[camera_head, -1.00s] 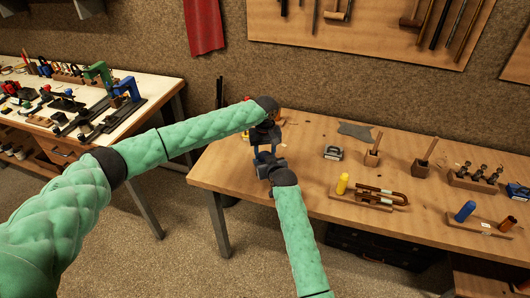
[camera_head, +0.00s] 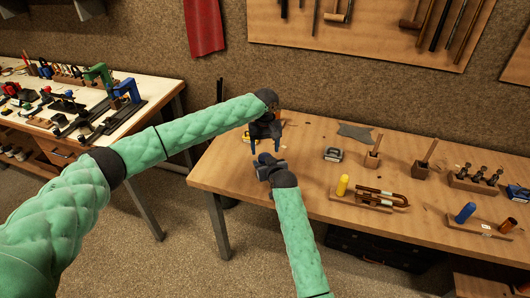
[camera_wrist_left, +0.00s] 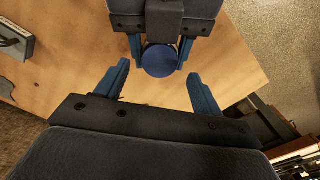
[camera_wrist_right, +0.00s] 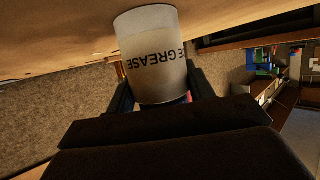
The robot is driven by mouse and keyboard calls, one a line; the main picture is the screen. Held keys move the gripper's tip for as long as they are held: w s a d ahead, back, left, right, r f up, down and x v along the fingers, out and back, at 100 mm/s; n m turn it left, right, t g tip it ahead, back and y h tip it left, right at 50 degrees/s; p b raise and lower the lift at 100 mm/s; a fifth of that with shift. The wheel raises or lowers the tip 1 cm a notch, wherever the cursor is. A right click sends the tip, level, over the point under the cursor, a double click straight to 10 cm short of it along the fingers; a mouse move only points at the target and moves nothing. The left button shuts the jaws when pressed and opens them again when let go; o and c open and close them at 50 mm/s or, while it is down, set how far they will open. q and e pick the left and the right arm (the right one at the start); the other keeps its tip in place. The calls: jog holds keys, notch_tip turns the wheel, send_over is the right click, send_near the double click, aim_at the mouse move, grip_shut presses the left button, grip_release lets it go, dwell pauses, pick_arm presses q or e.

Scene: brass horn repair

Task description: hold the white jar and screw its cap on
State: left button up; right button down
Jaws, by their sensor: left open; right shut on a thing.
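The white jar (camera_wrist_right: 150,55), with dark lettering that includes "GREASE", is held in my right gripper (camera_wrist_right: 158,88) in the right wrist view. In the left wrist view a round blue cap (camera_wrist_left: 160,61) is seen from above, between the right gripper's fingers; the jar under it is hidden. I cannot tell how tightly the cap sits. My left gripper (camera_wrist_left: 158,73) is open and empty, its fingers apart above the cap. In the head view my left gripper (camera_head: 265,149) points down just above my right gripper (camera_head: 265,163); jar and cap are hard to make out there.
Both grippers are over the left end of the wooden workbench (camera_head: 310,185). A small grey-topped block (camera_head: 333,155), wooden holders (camera_head: 373,160) and a yellow cylinder (camera_head: 342,185) beside a brass tube stand to the right. A second bench (camera_head: 150,98) is at left.

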pick_arm(q)
jog(key=shift+r, duration=0.6)
jog(key=shift+o, duration=0.4)
jog(key=shift+r, duration=0.25)
jog(key=shift+r+n, duration=1.55)
jog(key=shift+n, duration=0.15)
jog(key=shift+f, duration=0.1)
jog(key=shift+f, duration=3.95)
